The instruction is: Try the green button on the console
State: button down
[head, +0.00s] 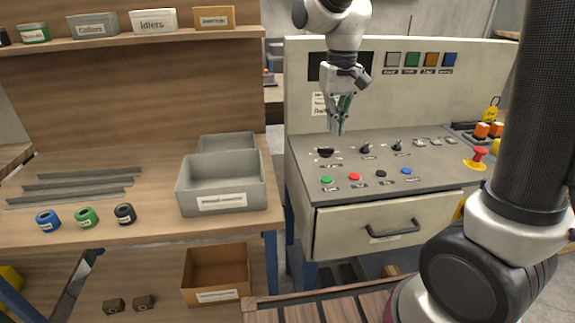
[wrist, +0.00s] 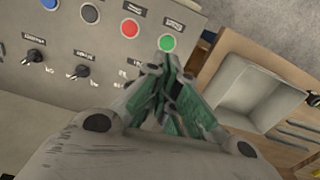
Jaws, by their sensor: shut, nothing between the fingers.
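The console (head: 440,165) stands right of centre in the head view, with a sloped grey top. The green button (head: 327,180) is at the left end of its front row, left of the red button (head: 355,177). My gripper (head: 338,131) is shut and empty, pointing down above the back left of the console top. In the wrist view the green button (wrist: 168,43) shows just beyond the tips of my gripper (wrist: 168,70), apart from them as far as I can tell. Nothing covers the button in either view.
A black button (head: 381,174) and a blue button (head: 406,171) continue the row. Dark knobs (head: 365,149) stand behind it. A red emergency stop (head: 478,156) is at the right. A grey bin (head: 222,186) sits on the wooden bench to the left. A drawer handle (head: 393,230) juts out in front.

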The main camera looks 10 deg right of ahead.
aim_at(325, 176)
jog(key=shift+w+a+r+m, duration=0.4)
jog(key=shift+a+r, duration=0.05)
jog(key=shift+a, duration=0.25)
notch_tip(325, 176, down, 14)
jog(key=shift+d+r, duration=0.1)
dwell(0.4)
